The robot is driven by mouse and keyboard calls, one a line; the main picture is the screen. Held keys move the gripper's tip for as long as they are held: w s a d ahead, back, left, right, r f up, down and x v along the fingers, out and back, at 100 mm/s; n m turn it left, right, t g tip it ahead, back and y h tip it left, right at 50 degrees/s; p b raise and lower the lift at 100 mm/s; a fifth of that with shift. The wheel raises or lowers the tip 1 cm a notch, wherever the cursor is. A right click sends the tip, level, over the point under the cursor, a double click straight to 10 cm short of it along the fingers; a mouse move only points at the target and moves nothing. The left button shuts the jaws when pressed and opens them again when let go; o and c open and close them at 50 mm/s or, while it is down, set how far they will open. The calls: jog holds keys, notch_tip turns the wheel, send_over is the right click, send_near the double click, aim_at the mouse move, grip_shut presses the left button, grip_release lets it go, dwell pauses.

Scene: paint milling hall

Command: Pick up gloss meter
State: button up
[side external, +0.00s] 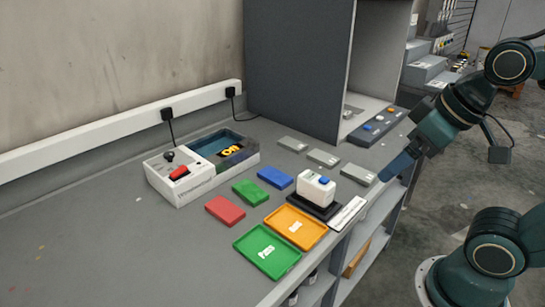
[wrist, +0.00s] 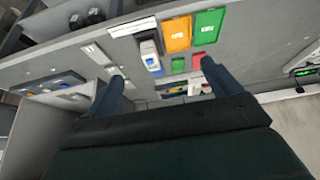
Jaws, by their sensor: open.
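Orange (side external: 296,227) and green (side external: 267,251) trays lie left of the device. Red (side external: 225,210), green (side external: 250,192) and blue (side external: 275,177) plates lie behind. A white-and-teal box (side external: 180,190) stands at the wall. Grey plates (side external: 323,158) and a booth (side external: 298,65) stand right. The table's left is clear.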

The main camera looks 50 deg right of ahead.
jog(key=shift+o, duration=0.7)
jog(key=m+g, duration=0.6)
jog(key=m, duration=1.2)
send_over(315, 188)
jog(key=w+d, duration=0.1)
jog(key=d, duration=0.1)
notch_tip(315, 188, down, 7)
jog(key=shift+w+f, duration=0.15)
jog(key=shift+f, duration=0.1)
jog(key=shift+d+f, duration=0.15)
jog(key=shift+f, duration=6.65)
